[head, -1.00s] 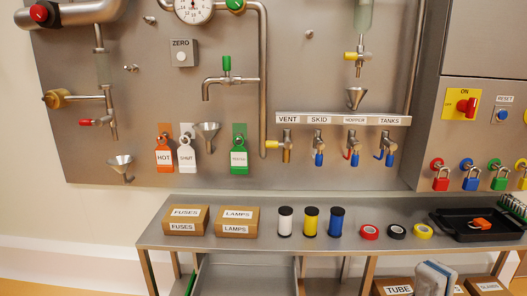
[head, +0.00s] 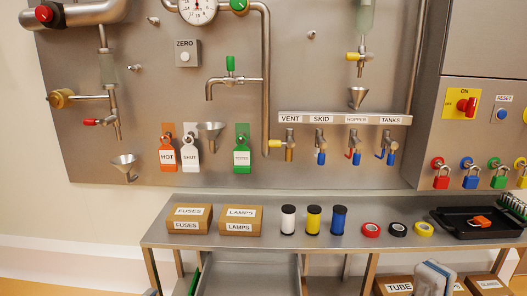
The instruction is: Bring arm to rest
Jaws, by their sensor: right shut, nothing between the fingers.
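My right gripper (head: 434,268) shows only in part at the bottom edge of the head view, right of the middle. It is a small grey-white shape with bluish sides, pointing up, shut and empty. It overlaps the "TUBE" box (head: 398,288) in the picture and appears below the front edge of the steel table (head: 270,240). It touches nothing that I can make out. The rest of the right arm is out of the picture. My left gripper and left arm are not in view.
On the table stand two cardboard boxes (head: 190,218), several spools (head: 313,220), tape rolls (head: 397,229) and a black tray (head: 462,221). The wall panel (head: 330,90) carries funnels, valves and tags. Padlocks (head: 441,180) hang at right. Bare table lies between objects.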

